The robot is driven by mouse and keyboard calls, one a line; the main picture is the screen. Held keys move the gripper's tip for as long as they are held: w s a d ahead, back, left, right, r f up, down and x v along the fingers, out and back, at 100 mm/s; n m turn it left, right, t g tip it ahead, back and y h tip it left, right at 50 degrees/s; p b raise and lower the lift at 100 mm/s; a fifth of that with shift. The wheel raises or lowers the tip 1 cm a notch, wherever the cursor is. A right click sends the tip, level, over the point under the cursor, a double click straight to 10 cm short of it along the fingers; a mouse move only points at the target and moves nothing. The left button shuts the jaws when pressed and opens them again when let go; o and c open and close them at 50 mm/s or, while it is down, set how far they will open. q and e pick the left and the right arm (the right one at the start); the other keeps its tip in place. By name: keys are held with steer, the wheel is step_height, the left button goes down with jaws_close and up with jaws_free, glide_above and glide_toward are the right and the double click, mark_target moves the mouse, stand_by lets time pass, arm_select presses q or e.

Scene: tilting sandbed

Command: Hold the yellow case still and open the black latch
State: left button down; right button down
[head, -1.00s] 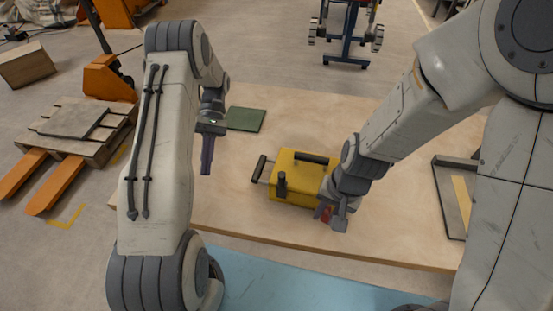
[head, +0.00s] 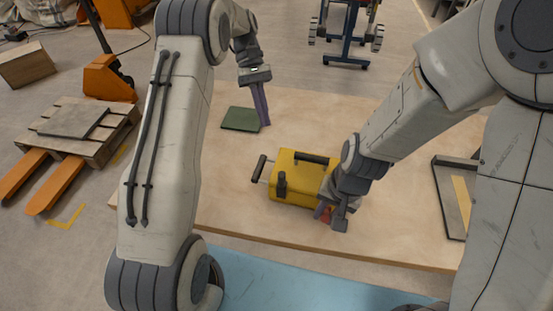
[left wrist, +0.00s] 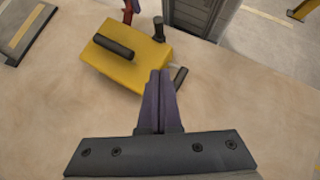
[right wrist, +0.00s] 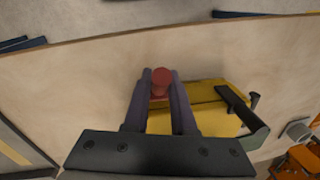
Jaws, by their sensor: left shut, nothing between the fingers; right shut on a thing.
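The yellow case (head: 292,192) stands on the wooden table, with a black handle (head: 312,157) on top. A black upright post (head: 281,185) is at its front, and a black bar (head: 258,168) sticks out on a rod at its left end. I cannot tell which is the latch. My right gripper (head: 325,215) is shut on a red knob (right wrist: 160,82) at the case's right end. My left gripper (head: 265,124) is shut and empty, above the table behind the case's left end, apart from it. The left wrist view also shows the case (left wrist: 140,72) and bar (left wrist: 180,78).
A green mat (head: 240,120) lies on the table (head: 210,190) close to my left gripper in the picture. A dark frame (head: 447,195) is at the table's right. The table left of the case is clear. A pallet (head: 75,128) stands on the floor at left.

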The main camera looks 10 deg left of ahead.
mark_target(282, 184)
arm_select(q)
steer(key=x, duration=0.3)
steer(key=r+x, duration=0.1)
steer(key=x, duration=0.3)
steer(key=s+x, duration=0.1)
steer(key=x, duration=0.2)
steer(key=shift+s+d, duration=0.35)
steer(key=shift+d, duration=0.2)
steer(key=shift+s+d, duration=0.25)
steer(key=shift+s, duration=0.2)
steer(key=shift+s+r+t, duration=0.15)
steer(key=shift+s+t, duration=0.4)
steer(key=shift+t, duration=0.05)
steer(key=s+m+t, duration=0.1)
steer(key=s+t, duration=0.2)
steer(key=s, duration=0.3)
steer(key=shift+s+f, duration=0.2)
steer(key=shift+f, duration=0.1)
steer(key=shift+w, duration=0.2)
